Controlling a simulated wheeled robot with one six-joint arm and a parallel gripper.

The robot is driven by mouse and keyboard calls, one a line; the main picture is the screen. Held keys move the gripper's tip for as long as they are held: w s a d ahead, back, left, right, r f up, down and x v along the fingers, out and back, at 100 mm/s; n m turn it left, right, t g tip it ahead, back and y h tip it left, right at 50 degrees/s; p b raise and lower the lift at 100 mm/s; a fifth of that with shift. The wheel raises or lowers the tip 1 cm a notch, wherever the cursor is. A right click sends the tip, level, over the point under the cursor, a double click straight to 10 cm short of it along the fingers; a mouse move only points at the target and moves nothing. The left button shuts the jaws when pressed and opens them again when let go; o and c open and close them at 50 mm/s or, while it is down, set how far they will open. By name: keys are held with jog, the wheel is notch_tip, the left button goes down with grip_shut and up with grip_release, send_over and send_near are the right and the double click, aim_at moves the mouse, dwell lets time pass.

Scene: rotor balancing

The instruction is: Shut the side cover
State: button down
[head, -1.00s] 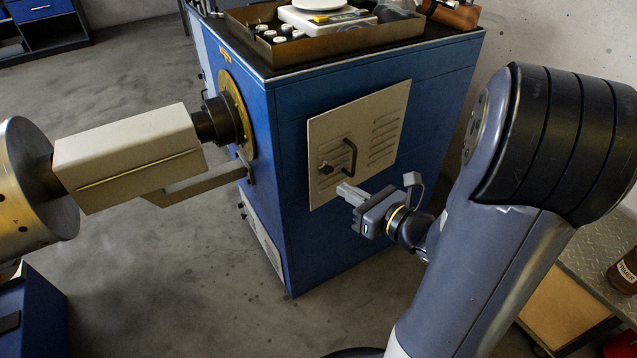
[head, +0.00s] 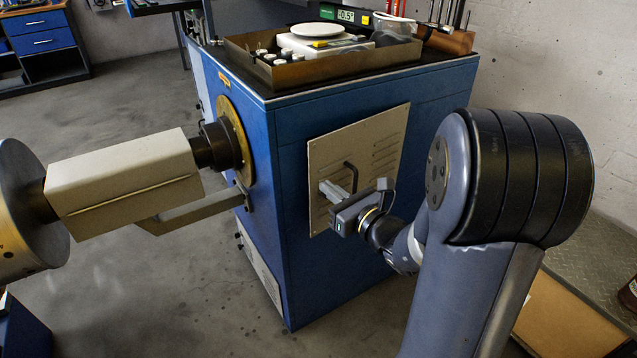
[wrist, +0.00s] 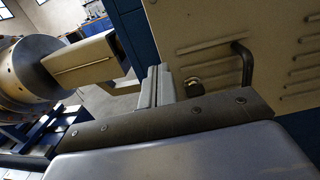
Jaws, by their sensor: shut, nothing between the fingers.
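The side cover (head: 375,135) is a beige louvred panel on the cabinet's side. Its edges run at a different slant from the cabinet's, so it looks swung slightly out at its left; the gap itself is not clear. It carries a black bar handle (head: 351,174). In the wrist view, the cover (wrist: 210,30) shows with its handle (wrist: 244,62) and a small latch knob (wrist: 194,86). My gripper (head: 326,188) is shut and empty, in front of the cover's lower left part, left of the handle. Its fingers (wrist: 158,80) hide the latch in the head view; contact cannot be told.
The blue cabinet (head: 290,270) carries a tray (head: 300,76) with a scale and small weights on top. A beige-housed shaft (head: 125,175) and a metal rotor (head: 25,220) stand to the left, with a bracket arm (head: 190,209) below. Floor in front is clear.

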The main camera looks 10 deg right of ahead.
aim_at(309, 174)
jog(key=shift+b+x, duration=0.3)
jog(key=shift+x, duration=1.95)
jog(key=shift+b+x, duration=0.45)
jog(key=shift+x, duration=0.75)
jog(key=shift+a, duration=0.1)
jog(key=shift+s, duration=0.1)
